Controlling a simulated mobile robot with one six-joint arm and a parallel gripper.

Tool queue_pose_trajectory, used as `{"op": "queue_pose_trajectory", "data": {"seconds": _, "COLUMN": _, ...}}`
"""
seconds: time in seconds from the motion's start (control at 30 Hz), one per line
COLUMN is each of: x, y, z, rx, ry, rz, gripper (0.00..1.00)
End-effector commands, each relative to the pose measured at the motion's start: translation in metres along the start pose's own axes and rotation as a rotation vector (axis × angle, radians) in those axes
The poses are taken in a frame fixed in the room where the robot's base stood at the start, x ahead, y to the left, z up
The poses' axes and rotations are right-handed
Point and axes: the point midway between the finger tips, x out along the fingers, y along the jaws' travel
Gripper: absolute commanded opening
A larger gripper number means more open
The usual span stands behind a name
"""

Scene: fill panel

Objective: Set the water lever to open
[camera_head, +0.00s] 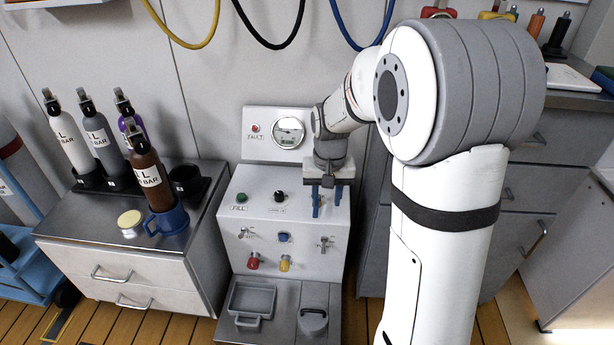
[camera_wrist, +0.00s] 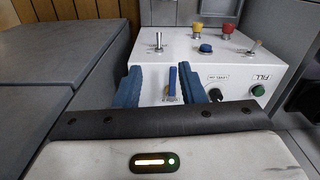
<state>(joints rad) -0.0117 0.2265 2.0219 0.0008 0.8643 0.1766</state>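The white fill panel (camera_head: 290,215) stands in the middle of the head view and also shows in the wrist view (camera_wrist: 225,75). A small blue-handled lever (camera_wrist: 173,82) on it stands upright in the wrist view; I cannot read a label naming it the water lever. My gripper (camera_head: 327,203) points down over the panel's top right part. In the wrist view its blue fingers (camera_wrist: 163,78) are open, one on each side of the blue lever, with a gap to each. In the head view the lever is hidden by my gripper.
Close to the lever are a black knob (camera_wrist: 216,95) and a green FILL button (camera_wrist: 259,90). Two metal toggles (camera_wrist: 158,42), a blue button (camera_wrist: 206,48), and yellow (camera_wrist: 197,29) and red (camera_wrist: 228,30) knobs are beyond. Bottles stand on the left cabinet (camera_head: 110,250).

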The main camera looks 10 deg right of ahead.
Motion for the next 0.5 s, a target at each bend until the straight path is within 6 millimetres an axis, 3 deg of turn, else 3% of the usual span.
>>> {"op": "queue_pose_trajectory", "data": {"seconds": 0.1, "x": 0.013, "y": -0.009, "z": -0.041, "rx": 0.035, "ry": -0.017, "rz": 0.004, "gripper": 0.36}}
{"op": "queue_pose_trajectory", "data": {"seconds": 0.2, "x": 0.028, "y": -0.014, "z": -0.067, "rx": 0.061, "ry": -0.022, "rz": 0.005, "gripper": 0.36}}
{"op": "queue_pose_trajectory", "data": {"seconds": 0.3, "x": 0.04, "y": -0.018, "z": -0.084, "rx": 0.081, "ry": -0.026, "rz": 0.006, "gripper": 0.36}}
{"op": "queue_pose_trajectory", "data": {"seconds": 0.5, "x": 0.053, "y": -0.021, "z": -0.095, "rx": 0.094, "ry": -0.028, "rz": 0.007, "gripper": 0.36}}
